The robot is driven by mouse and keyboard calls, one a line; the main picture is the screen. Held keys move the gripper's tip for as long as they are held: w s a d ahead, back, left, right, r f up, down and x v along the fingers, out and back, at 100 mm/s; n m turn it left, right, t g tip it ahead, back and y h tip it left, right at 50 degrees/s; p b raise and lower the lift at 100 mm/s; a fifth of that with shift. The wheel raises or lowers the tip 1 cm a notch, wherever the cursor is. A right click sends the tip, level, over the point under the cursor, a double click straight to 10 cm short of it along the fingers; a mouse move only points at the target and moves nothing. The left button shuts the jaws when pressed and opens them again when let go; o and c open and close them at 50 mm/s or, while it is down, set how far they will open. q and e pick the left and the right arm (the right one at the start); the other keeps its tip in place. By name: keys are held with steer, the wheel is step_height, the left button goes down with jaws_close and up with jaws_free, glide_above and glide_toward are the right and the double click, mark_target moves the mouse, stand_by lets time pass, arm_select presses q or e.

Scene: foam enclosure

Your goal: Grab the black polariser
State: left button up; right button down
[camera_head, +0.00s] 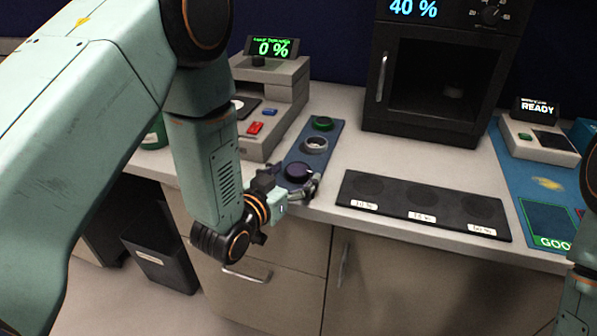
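The black polariser (298,172) is a dark round disc with a purplish sheen. It sits at the near end of a blue strip (309,150), close to the counter's front edge. My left gripper (304,186) is at the near side of this disc. Its fingers look spread, with one fingertip by the disc's right side. The gripper's body hides part of the near side, so contact cannot be told. My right arm shows only in part at the right edge, and its gripper is out of view.
A grey ring (315,145) and a green-rimmed disc (322,123) sit farther along the strip. A black labelled pad (421,187) lies to the right. A grey device (271,90) with buttons stands left, and a dark open chamber (433,85) stands behind. Bare counter separates strip and pad.

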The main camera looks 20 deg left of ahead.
arm_select(q)
steer(key=shift+d, duration=0.1)
steer(key=shift+c, duration=0.7)
steer(key=shift+a, duration=0.4)
steer(key=c, duration=0.4)
steer(key=shift+d, duration=0.3)
steer(key=c, duration=0.6)
steer(key=shift+a, duration=0.15)
